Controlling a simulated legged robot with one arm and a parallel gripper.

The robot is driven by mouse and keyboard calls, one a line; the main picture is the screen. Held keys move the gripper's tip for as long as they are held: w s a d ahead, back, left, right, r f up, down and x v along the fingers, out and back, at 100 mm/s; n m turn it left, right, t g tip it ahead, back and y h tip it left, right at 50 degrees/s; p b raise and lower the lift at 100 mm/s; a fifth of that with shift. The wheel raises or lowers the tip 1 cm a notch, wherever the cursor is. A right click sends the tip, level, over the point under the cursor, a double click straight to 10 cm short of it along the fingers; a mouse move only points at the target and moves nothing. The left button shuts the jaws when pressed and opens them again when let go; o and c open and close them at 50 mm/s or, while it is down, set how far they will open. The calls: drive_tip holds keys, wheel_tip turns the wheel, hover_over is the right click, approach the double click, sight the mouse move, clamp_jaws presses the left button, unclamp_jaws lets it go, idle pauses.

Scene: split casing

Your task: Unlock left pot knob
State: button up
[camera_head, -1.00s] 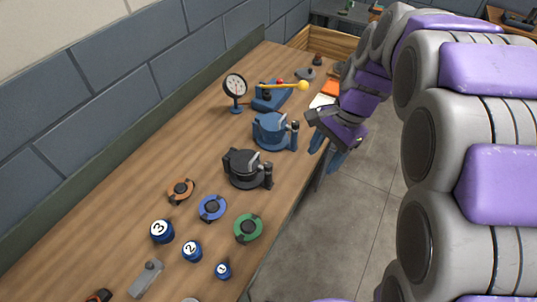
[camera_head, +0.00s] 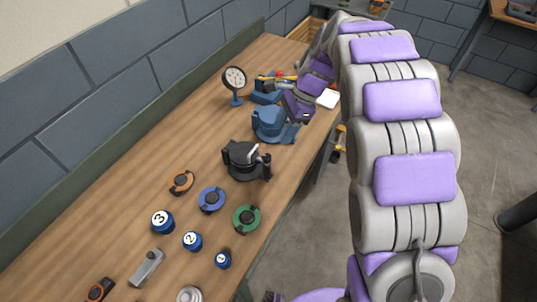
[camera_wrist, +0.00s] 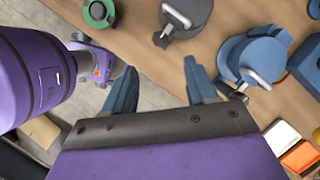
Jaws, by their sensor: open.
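Two lidded pots stand on the bench. The black pot (camera_head: 240,165) is nearer in the head view, and it also shows at the top of the wrist view (camera_wrist: 196,10). A pale lever-like knob (camera_wrist: 177,17) sits on it. The blue pot (camera_head: 268,124) is farther along, right of the black pot in the wrist view (camera_wrist: 238,50), with a similar pale knob (camera_wrist: 256,78). My gripper (camera_wrist: 160,72) is open and empty, its two blue fingers apart. In the head view my gripper (camera_head: 296,112) is beside the blue pot, with its fingertips hard to make out.
A dial gauge (camera_head: 235,79) stands behind the pots. Orange, blue (camera_head: 211,200) and green (camera_head: 247,219) rings and several numbered blue knobs (camera_head: 162,222) lie on the near bench. White and orange items (camera_wrist: 281,138) lie past the blue pot. Floor is open right of the bench edge.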

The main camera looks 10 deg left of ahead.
sight(267, 156)
drive_tip(key=b+x, duration=0.2)
drive_tip(key=x, duration=0.8)
drive_tip(key=shift+a+f, duration=0.15)
drive_tip(key=shift+f, duration=0.2)
drive_tip(key=shift+s+f+b, duration=0.1)
drive_tip(key=shift+f+b, duration=0.25)
drive_tip(key=shift+f, duration=0.05)
drive_tip(key=shift+c, duration=0.5)
drive_tip(key=shift+a+r, duration=0.1)
drive_tip(key=c, duration=1)
drive_tip(key=shift+o, duration=0.2)
